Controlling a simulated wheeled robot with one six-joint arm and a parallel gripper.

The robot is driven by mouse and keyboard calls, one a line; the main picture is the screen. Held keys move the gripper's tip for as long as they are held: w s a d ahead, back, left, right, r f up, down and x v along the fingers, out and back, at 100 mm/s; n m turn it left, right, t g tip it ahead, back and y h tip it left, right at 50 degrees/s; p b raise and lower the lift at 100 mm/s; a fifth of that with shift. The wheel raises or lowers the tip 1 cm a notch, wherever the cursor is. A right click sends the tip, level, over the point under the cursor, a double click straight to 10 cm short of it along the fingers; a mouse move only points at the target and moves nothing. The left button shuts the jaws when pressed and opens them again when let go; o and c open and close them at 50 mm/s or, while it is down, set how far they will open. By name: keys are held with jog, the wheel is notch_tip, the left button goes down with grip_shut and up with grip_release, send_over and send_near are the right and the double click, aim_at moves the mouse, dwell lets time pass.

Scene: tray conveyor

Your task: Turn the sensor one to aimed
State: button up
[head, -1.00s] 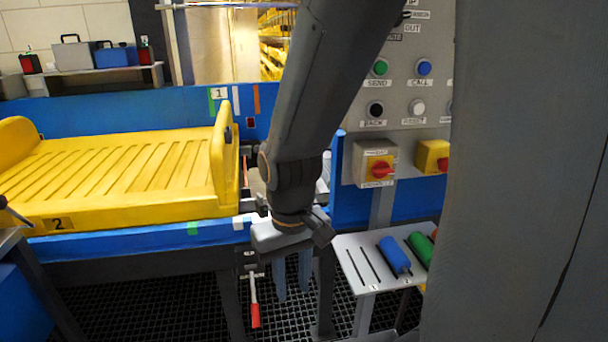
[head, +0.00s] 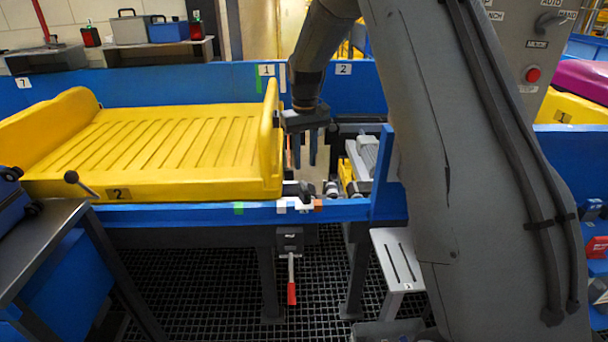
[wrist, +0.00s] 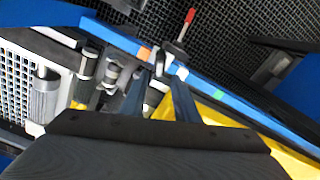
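My gripper (head: 305,165) hangs fingers-down over the gap just right of the yellow tray's raised end. Its two fingers are apart with a gap between them, and it looks open and empty. Below it, at the near blue rail, is a small dark fitting (head: 299,189) by white and orange marks, perhaps sensor one; no readable label confirms this. In the wrist view small dark and pale parts (wrist: 157,87) show between the fingers. I cannot tell which way the sensor faces or whether a finger touches it.
The yellow tray (head: 95,187), marked 2, lies on the blue conveyor left of my gripper. A red-handled lever (head: 291,291) hangs below the near rail (head: 175,215). Rollers and a grey block (head: 367,152) lie to the right. A slotted grey shelf (head: 398,262) stands at front right.

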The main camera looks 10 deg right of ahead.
aim_at(304, 183)
jog(key=shift+w+f, duration=0.1)
jog(key=shift+w, duration=0.2)
jog(key=shift+f+p, duration=1)
jog(key=shift+f, duration=2.75)
grip_shut()
